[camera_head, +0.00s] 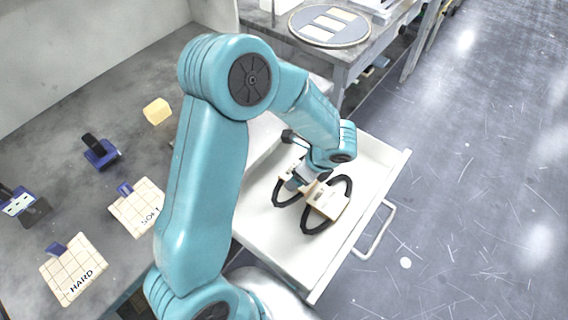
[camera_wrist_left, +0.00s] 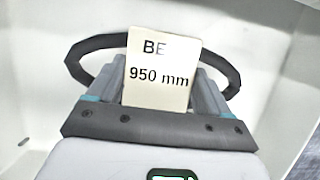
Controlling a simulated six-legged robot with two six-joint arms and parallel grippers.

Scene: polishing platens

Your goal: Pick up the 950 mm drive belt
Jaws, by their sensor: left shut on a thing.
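The 950 mm drive belt (camera_wrist_left: 88,52) is a black loop with a cream tag (camera_wrist_left: 160,75) reading "BE" and "950 mm" in the left wrist view. My left gripper (camera_wrist_left: 160,88) is shut on it, with a finger on each side of the tag. In the head view my left gripper (camera_head: 308,184) is over the white drawer (camera_head: 262,228), with black belt loops (camera_head: 348,187) and a cream tag (camera_head: 330,205) at its fingers. The wrist hides part of the loops, and I cannot tell whether the belt touches the drawer floor. My right gripper is not in view.
The drawer is open, with a handle (camera_head: 376,232) at its front. The grey bench at left holds a HARD pad (camera_head: 75,272), a SOFT pad (camera_head: 138,210), a yellow block (camera_head: 157,111) and a blue holder (camera_head: 101,153). A round platen (camera_head: 329,26) lies behind. The floor at right is clear.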

